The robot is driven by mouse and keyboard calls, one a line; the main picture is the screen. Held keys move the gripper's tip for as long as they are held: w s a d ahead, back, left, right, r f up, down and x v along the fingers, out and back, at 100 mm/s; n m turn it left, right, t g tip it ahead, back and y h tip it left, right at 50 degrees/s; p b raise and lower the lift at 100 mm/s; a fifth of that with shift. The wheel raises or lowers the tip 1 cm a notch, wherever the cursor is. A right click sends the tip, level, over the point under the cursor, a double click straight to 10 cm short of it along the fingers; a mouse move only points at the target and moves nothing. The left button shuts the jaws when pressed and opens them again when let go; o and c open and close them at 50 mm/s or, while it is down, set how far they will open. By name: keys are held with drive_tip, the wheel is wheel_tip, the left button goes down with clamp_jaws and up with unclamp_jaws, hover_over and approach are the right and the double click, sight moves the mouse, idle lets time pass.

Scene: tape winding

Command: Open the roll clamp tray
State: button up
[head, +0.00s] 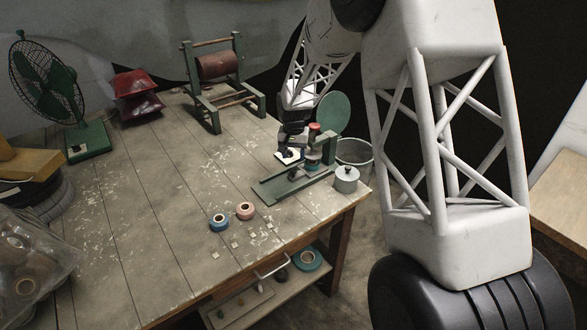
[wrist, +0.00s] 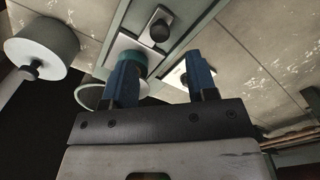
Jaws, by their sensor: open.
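A green winding stand (head: 285,190) lies along the right edge of the worktable, with a round green disc (head: 333,112) at its back, a red-topped post and dark knobs. In the wrist view its pale green frame (wrist: 119,22) carries a black knob (wrist: 160,27). A small white plate (head: 287,156) is at the stand's left side, and a white plate also shows between the fingers in the wrist view (wrist: 175,78). My gripper (head: 291,150) is open over the stand; its blue fingers (wrist: 162,72) stand apart. A teal roll is partly hidden behind one finger. I cannot tell whether the fingers touch anything.
A grey lidded pot (head: 346,181) and a wire basket (head: 354,151) stand close to the right of the stand. A green fan (head: 88,141) is far left. The table's middle is clear.

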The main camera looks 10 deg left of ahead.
sight(293, 170)
drive_tip(key=shift+f, duration=3.3)
clamp_jaws()
